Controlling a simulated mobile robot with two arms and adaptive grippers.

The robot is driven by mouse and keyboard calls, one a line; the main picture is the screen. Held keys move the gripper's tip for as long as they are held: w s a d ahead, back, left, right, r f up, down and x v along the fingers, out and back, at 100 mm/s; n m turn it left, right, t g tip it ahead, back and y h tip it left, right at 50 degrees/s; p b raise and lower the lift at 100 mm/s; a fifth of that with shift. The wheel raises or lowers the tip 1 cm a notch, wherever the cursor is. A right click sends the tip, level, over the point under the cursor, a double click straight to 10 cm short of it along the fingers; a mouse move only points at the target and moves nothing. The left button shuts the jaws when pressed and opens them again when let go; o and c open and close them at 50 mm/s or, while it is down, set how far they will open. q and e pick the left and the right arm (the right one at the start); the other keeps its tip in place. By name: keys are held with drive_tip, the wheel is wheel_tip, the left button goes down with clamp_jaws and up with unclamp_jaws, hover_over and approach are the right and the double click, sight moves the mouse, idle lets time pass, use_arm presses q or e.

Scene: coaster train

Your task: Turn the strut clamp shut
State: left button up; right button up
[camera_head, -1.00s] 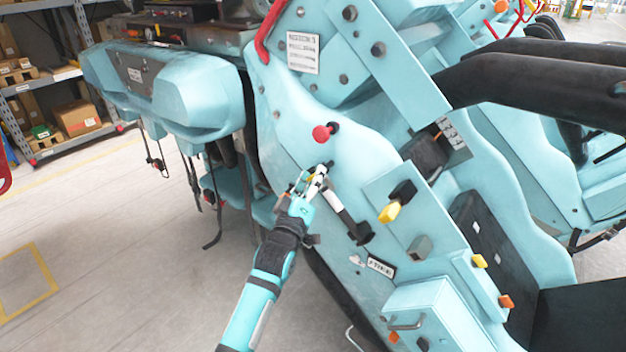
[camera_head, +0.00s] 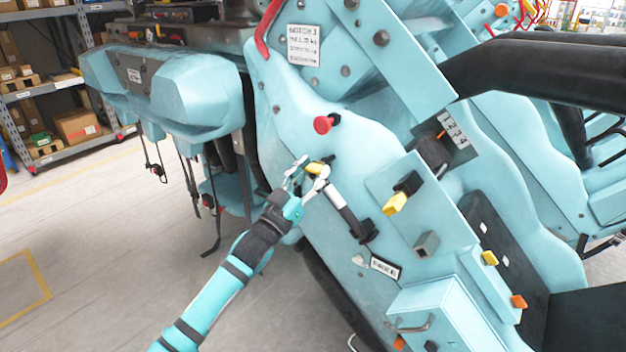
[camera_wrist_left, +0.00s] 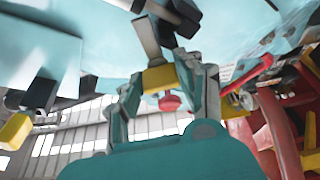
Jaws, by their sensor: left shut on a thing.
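The strut (camera_head: 344,206), a white and black rod, lies slanted on the light blue side panel. The strut clamp has a yellow handle (camera_head: 314,168) at the strut's upper end. My left gripper (camera_head: 308,172) is at this handle, its fingers partly covering it. In the left wrist view the yellow handle (camera_wrist_left: 157,78) sits between the fingers of my left gripper (camera_wrist_left: 165,85), which is shut on it. The clamp's grey arm (camera_wrist_left: 147,38) runs up from the handle there. The clamp's pivot is hard to make out. My right gripper is not in view.
A red knob (camera_head: 323,124) sticks out of the panel just above the clamp. A yellow-tipped lever (camera_head: 396,203) and a grey square stub (camera_head: 426,244) stand out to the right. Black bars (camera_head: 540,70) cross the upper right. Open floor (camera_head: 110,240) lies left.

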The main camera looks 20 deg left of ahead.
use_arm(q)
drive_tip(key=m+h, duration=0.1)
drive_tip(key=m, duration=0.2)
drive_tip(key=m+g+h, duration=0.1)
drive_tip(key=m+h, duration=0.1)
drive_tip(key=m, duration=0.1)
drive_tip(key=shift+a+m+g+b, duration=0.2)
drive_tip(key=shift+m+g+b, duration=0.1)
drive_tip(key=shift+m+b, duration=0.1)
drive_tip(key=shift+r+m+g+h, duration=0.1)
drive_tip(key=shift+m+g+h, duration=0.4)
drive_tip(key=shift+m, duration=0.9)
drive_tip(key=shift+m+g+h, duration=0.5)
drive_tip(key=shift+m, duration=0.9)
drive_tip(key=shift+m+p, duration=0.3)
drive_tip(key=o, duration=1.2)
drive_tip(key=shift+c, duration=0.2)
drive_tip(key=v, duration=1.2)
drive_tip(key=shift+w+a, duration=0.1)
